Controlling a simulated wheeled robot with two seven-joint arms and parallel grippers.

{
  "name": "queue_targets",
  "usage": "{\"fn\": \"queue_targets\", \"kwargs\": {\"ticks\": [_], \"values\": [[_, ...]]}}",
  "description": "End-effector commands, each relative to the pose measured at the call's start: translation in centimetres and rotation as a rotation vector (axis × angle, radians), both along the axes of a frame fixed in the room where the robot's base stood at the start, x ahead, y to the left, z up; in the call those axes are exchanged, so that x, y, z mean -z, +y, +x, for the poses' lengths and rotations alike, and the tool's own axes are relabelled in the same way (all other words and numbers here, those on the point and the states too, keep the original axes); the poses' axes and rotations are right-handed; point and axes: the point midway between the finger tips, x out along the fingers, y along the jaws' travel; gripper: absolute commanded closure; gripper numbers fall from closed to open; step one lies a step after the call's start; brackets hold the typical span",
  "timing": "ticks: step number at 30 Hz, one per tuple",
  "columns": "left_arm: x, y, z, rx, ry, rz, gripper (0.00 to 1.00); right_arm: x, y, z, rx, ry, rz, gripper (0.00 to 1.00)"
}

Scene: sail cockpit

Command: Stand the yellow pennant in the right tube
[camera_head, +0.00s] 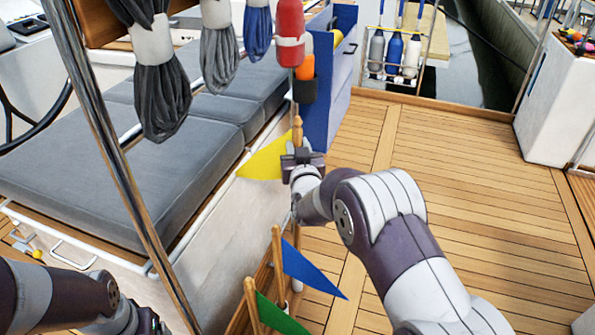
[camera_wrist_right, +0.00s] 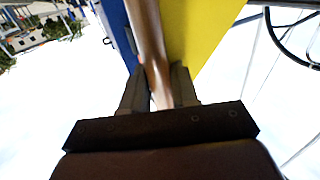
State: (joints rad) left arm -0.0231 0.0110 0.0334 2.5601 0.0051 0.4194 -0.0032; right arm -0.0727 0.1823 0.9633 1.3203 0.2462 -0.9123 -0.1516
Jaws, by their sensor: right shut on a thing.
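The yellow pennant (camera_head: 264,160) is a triangular yellow flag on a wooden stick, upright beside the blue cabinet. My right gripper (camera_head: 299,158) is shut on its stick, just beside the flag. In the right wrist view the stick (camera_wrist_right: 149,45) runs between the two fingers (camera_wrist_right: 160,90), with the yellow cloth (camera_wrist_right: 205,30) on the right side. A blue pennant (camera_head: 308,270) and a green pennant (camera_head: 277,317) stand on wooden sticks at the bottom. The tubes are not clearly visible. My left arm shows at the lower left; its gripper is outside the picture.
A grey cushioned bench (camera_head: 110,170) lies to the left, with a metal pole (camera_head: 112,150) in front. Rope bundles (camera_head: 163,85) hang above it. The blue cabinet (camera_head: 325,105) stands behind my right gripper. Teak deck (camera_head: 460,190) is clear to the right.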

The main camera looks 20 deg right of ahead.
Motion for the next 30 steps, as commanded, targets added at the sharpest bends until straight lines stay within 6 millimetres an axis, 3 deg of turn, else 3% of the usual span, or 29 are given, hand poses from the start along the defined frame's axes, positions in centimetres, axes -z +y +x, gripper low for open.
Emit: {"fn": "queue_targets", "kwargs": {"ticks": [8, 30], "values": [[1.0, 0.0, 0.0, 0.0, -0.001, 0.0, 0.19, 1.4, 0.0, 0.0, 0.0, 0.0, 0.0, 1.0], [7.1, 0.0, 0.0, 0.0, 0.0, 0.0, 0.19, 9.5, 0.0, 0.0, 0.0, 0.0, -0.001, 1.0]]}}
